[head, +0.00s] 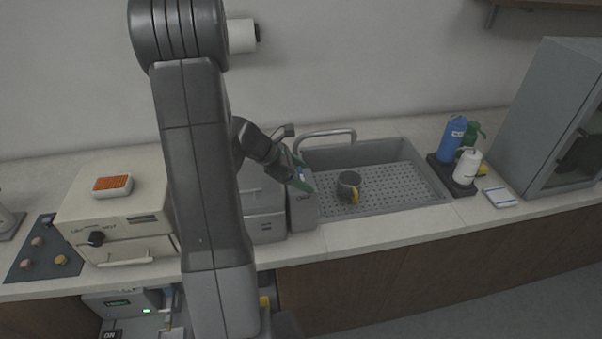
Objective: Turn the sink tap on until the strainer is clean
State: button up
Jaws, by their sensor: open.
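The sink (410,160) is a grey basin with a perforated floor, set in the counter. The tap spout (326,133) is a pale curved pipe at the sink's back left. A dark grey cup-like thing with a yellow part (349,187), perhaps the strainer, sits in the basin left of its middle. Whether it is dirty is too small to tell. I see no running water. My gripper (303,182) is open, at the sink's left edge, below and left of the spout and left of the cup-like thing. The tap's handle cannot be made out clearly beside my arm.
A grey box-shaped unit (262,212) stands left of the sink, partly behind my arm. A dark tray with a blue bottle (452,138), a white bottle (466,166) and a green bottle is at right. A grey cabinet (548,115) stands beyond. A beige press (120,208) is at left.

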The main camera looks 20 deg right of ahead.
jog(key=c, duration=1)
jog(key=shift+m, duration=0.3)
jog(key=m+g, duration=0.1)
jog(key=m, duration=0.1)
jog(key=m+g+y, duration=0.1)
jog(key=m+g, duration=0.1)
jog(key=shift+w+y, duration=0.1)
jog(key=shift+y, duration=0.2)
jog(key=m+g+y, duration=0.1)
jog(key=m, duration=0.1)
jog(key=m+g+y, duration=0.1)
jog(key=m, duration=0.1)
jog(key=shift+m+g+y, duration=0.4)
jog(key=m+g+y, duration=0.1)
jog(key=m+y, duration=0.2)
jog(key=m, duration=0.1)
jog(key=shift+m, duration=0.3)
jog(key=shift+m+y, duration=1.6)
jog(key=shift+m, duration=0.3)
